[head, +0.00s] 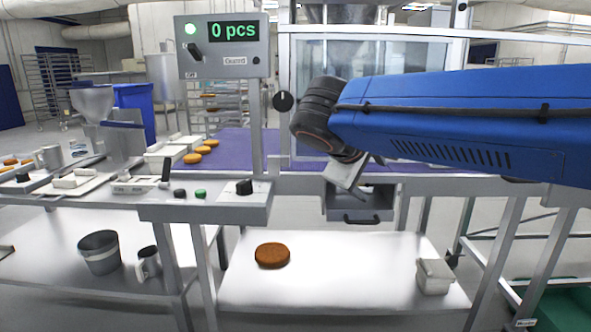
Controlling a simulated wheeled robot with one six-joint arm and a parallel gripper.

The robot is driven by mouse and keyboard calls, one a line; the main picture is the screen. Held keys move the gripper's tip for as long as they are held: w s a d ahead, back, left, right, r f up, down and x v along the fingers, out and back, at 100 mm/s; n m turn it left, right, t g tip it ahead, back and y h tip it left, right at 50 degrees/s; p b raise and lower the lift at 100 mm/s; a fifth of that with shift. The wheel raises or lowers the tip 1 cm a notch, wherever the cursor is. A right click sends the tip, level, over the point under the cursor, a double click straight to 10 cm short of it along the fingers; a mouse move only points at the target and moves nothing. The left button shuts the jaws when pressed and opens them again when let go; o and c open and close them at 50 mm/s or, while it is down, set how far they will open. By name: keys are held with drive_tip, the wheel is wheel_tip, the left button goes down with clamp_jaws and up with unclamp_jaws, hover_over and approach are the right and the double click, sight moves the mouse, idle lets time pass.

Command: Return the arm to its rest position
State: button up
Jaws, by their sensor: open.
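My blue arm reaches in from the right edge in the head view and ends at a dark wrist joint near the middle. My gripper (349,180) hangs below that wrist, in front of the machine's frame and just above a grey drawer-like box (358,203). Only a light metal part of it shows clearly; the fingertips are small and partly hidden. I see nothing held in it.
A display panel (222,46) reading "0 pcs" stands left of my wrist. Orange-brown rounds (192,158) lie near the purple belt (232,143).

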drive_tip(key=s+d+f+m+g+y, duration=0.2)
drive_tip(key=s+d+f+m+g, duration=0.1)
drive_tip(key=s+d+f, duration=0.75)
drive_tip(key=s+d+f+m+y, duration=0.2)
drive_tip(key=s+f+m+y, duration=0.2)
drive_tip(key=s+f, duration=0.8)
drive_tip(key=shift+d+f+m, duration=0.25)
drive_tip(key=shift+f+m, duration=0.55)
drive_tip(key=shift+m, duration=0.1)
drive_tip(key=shift+s, duration=0.1)
